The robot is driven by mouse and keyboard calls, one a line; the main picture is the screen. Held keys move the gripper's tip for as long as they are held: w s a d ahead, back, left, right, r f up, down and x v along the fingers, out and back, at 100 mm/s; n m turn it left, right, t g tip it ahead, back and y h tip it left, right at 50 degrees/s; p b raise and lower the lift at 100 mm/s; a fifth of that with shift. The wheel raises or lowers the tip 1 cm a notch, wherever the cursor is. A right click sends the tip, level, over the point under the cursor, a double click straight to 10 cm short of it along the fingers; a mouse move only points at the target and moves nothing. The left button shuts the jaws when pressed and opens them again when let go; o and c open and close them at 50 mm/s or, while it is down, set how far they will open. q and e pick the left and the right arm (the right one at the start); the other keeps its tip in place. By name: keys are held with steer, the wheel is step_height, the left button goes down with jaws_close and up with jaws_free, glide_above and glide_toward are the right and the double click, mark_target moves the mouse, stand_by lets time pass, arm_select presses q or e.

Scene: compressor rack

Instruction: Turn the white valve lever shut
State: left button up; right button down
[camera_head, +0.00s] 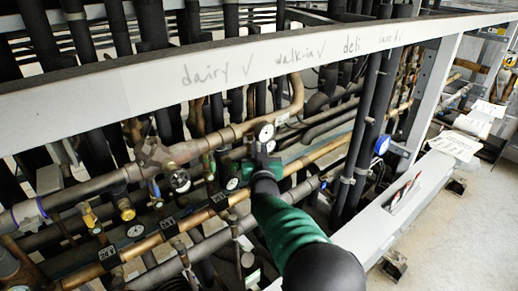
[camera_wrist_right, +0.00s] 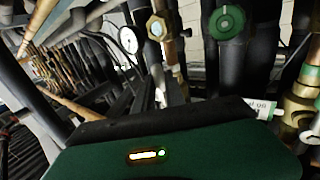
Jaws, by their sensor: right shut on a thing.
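My right arm reaches up from the bottom of the head view into the pipes. Its green and black right gripper (camera_head: 262,160) is at the copper pipework, just below a round white-faced gauge (camera_head: 264,132). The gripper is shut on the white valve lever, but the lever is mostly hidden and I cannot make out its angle. In the right wrist view, the dark front of the gripper crosses the middle, and a small white piece with lettering (camera_wrist_right: 258,107) sticks out at its right end. My left gripper is not in view.
A grey beam (camera_head: 240,65) with handwriting crosses above the gripper. Copper pipes (camera_head: 180,225), dark insulated pipes (camera_head: 365,130) and several gauges crowd around it. A round green cap (camera_wrist_right: 227,21) and a brass fitting (camera_wrist_right: 296,110) stand close in the wrist view. Floor (camera_head: 460,235) is open at right.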

steer(key=shift+a, duration=0.1)
stand_by(0.7)
steer(key=shift+s+a+r+m+g+y+p, duration=0.1)
steer(key=shift+s+a+r+m+g+y, duration=0.15)
steer(key=shift+m+g, duration=0.5)
steer(key=shift+s+a+r+m+g+y+p, duration=0.15)
steer(key=shift+a+m+g, duration=0.3)
steer(key=shift+m, duration=0.45)
steer(key=shift+s+a+r+m+g+y+p, duration=0.1)
steer(key=shift+s+a+r+m+g+y, duration=0.15)
steer(key=shift+m+g, duration=0.55)
steer(key=c, duration=1.6)
jaws_free()
steer(key=shift+c, duration=0.2)
steer(key=shift+o, duration=1.3)
steer(key=shift+f, duration=0.1)
steer(key=shift+w, duration=0.2)
steer(key=shift+a, duration=0.1)
